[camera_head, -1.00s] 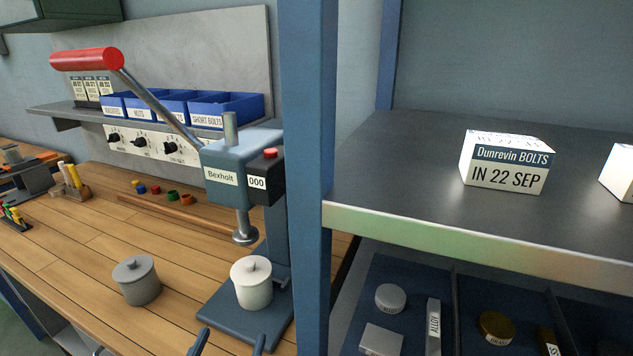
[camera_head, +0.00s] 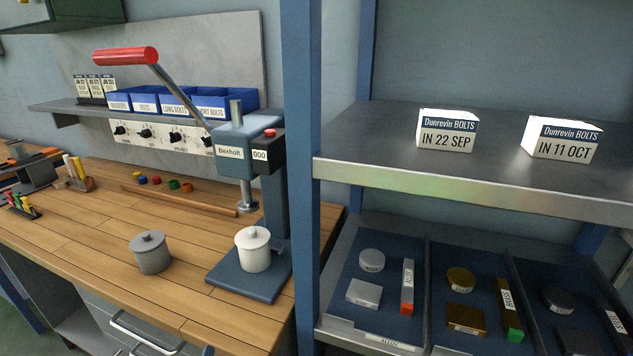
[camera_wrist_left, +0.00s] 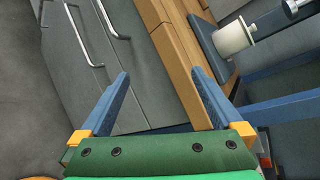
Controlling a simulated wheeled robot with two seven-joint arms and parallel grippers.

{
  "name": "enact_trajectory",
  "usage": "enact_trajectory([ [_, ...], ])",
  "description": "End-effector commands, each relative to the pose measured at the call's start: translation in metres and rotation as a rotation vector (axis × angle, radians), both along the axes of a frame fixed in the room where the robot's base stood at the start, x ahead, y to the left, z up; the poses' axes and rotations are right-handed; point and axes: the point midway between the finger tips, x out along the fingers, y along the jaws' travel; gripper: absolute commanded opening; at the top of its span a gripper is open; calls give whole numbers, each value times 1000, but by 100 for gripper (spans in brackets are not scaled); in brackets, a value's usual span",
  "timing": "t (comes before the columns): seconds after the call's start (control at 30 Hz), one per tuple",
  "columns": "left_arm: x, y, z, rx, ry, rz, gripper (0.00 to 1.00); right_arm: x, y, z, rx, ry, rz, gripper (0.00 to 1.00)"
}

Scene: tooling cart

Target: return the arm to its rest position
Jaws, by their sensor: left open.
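My left gripper (camera_wrist_left: 159,75) shows in the left wrist view with its two blue fingers wide apart and nothing between them. It is open and empty, in front of the bench's edge and the grey drawer fronts (camera_wrist_left: 75,60). My right gripper is in neither view.
The wooden bench (camera_head: 100,240) holds a grey lidded pot (camera_head: 151,254) and a press (camera_head: 245,155) with a white lidded pot (camera_head: 253,250) on its base. A blue post (camera_head: 302,180) separates it from a shelf (camera_head: 385,150) bearing two bolt boxes.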

Motion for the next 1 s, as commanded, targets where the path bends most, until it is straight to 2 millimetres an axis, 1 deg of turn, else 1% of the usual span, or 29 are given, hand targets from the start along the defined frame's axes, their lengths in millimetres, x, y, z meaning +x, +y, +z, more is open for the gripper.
enact_trajectory([
  [0.03,-5,4,-12,-126,35,71,100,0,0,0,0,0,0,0],
  [0.13,-21,9,-38,-417,114,254,100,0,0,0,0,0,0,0],
  [0.27,-49,7,-73,-798,217,551,100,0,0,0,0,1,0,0],
  [0.3,-59,3,-83,-913,250,654,100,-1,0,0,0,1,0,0],
  [0.37,-76,-3,-97,-1078,298,826,100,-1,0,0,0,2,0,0],
  [0.4,-88,-9,-105,-1183,330,948,100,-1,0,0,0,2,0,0],
  [0.47,-108,-19,-116,-1326,377,1146,100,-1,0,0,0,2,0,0],
  [0.53,-131,-33,-125,-1465,426,1390,100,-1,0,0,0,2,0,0],
  [0.6,-124,-32,-157,-1434,435,1383,100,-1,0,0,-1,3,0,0],
  [0.67,-123,-33,-183,-1420,446,1391,100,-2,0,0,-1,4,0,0],
  [0.7,-123,-33,-200,-1413,453,1396,100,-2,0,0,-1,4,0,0],
  [0.77,-127,-33,-227,-1400,465,1406,100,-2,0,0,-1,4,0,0],
  [0.8,-131,-33,-245,-1392,472,1411,100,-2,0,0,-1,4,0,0],
  [0.87,-141,-31,-275,-1374,485,1423,100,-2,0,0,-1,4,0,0],
  [0.9,-152,-30,-295,-1361,496,1433,100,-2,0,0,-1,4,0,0],
  [0.97,-171,-27,-325,-1341,512,1445,100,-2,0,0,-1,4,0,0],
  [1.0,-186,-25,-343,-1328,522,1454,100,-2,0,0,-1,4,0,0],
])
